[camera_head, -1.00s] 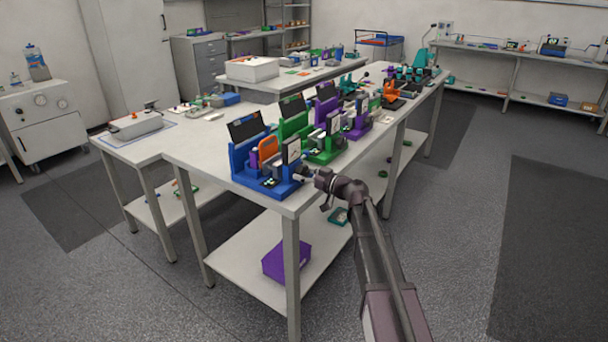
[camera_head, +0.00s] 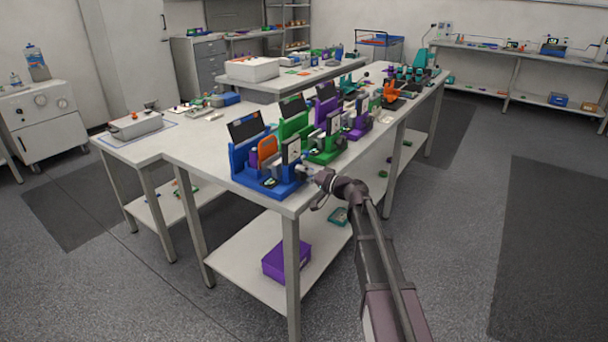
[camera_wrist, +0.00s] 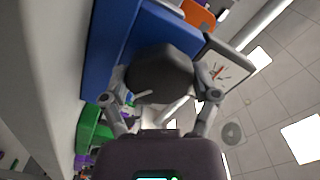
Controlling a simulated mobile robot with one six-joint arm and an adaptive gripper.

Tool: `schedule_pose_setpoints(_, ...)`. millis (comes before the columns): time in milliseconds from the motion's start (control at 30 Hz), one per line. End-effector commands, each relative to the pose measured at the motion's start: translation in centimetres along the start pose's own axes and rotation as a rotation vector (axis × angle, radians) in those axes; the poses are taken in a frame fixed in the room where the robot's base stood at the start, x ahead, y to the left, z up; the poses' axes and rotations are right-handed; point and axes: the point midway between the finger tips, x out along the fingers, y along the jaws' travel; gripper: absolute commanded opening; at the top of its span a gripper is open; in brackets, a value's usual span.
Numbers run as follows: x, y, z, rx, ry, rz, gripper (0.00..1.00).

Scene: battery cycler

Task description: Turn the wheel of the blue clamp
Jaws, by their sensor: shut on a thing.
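The blue clamp (camera_head: 240,160) stands at the near corner of the long workbench, with an orange part and a dial gauge on it. My gripper (camera_head: 306,174) reaches it from the right, at the bench edge. In the wrist view the clamp's blue body (camera_wrist: 105,45) fills the upper left. The dark grey rounded wheel (camera_wrist: 160,72) sits in the middle, and my gripper (camera_wrist: 162,98) has a finger on each side, shut on it. The white dial (camera_wrist: 222,72) with a red needle is just right of the wheel. In the head view the wheel is too small to make out.
A green clamp (camera_head: 293,122) and a purple clamp (camera_head: 328,106) stand in a row behind the blue one. A purple box (camera_head: 286,261) lies on the lower shelf. The floor right of the bench is clear.

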Motion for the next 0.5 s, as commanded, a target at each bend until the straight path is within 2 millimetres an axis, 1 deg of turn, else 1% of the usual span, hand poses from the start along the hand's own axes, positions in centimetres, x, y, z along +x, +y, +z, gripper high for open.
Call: schedule_pose_setpoints(500, 0.13, -0.08, 0.01, 0.470, -0.002, -0.002, 0.30)
